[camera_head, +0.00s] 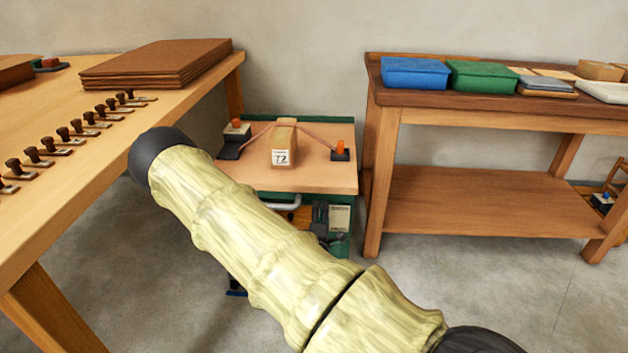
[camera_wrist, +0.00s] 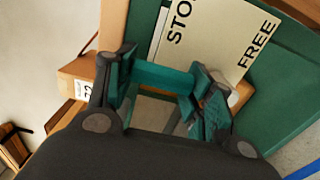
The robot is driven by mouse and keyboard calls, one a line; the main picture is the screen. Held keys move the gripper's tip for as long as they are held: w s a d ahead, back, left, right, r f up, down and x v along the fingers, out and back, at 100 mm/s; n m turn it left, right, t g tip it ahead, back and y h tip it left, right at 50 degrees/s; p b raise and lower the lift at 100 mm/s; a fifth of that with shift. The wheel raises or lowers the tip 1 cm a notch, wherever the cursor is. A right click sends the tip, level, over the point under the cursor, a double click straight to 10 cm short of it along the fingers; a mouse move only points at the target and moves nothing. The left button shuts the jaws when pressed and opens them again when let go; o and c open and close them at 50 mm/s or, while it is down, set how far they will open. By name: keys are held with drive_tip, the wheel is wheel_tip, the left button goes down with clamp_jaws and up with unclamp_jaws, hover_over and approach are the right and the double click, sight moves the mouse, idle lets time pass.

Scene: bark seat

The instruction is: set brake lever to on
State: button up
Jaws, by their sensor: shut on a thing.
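A green cart with a light wooden top (camera_head: 315,176) stands between two benches. Its end carries a cream plate, seen in the head view (camera_head: 340,218); in the wrist view the plate (camera_wrist: 218,40) reads "STO", cut off, and "FREE". My gripper (camera_head: 321,222) is at the cart's end beside the plate, partly hidden by my arm in the head view. In the wrist view my gripper (camera_wrist: 165,88) is shut on a teal bar (camera_wrist: 164,76), which appears to be the brake lever. The bar lies across between the fingers, below the plate's lettering. Its ends are hidden.
A parcel (camera_head: 284,146) is strapped on the cart top. A bench with several stamps (camera_head: 76,128) and brown sheets (camera_head: 155,65) stands left. A shelf bench (camera_head: 480,200) with a blue box (camera_head: 415,73) and green box (camera_head: 482,76) stands right. Floor is bare at lower right.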

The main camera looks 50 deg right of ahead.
drive_tip(key=shift+f, duration=0.1)
drive_tip(key=o, duration=1.2)
drive_tip(key=shift+c, duration=0.2)
drive_tip(key=shift+a, duration=0.1)
drive_tip(key=v, duration=1.2)
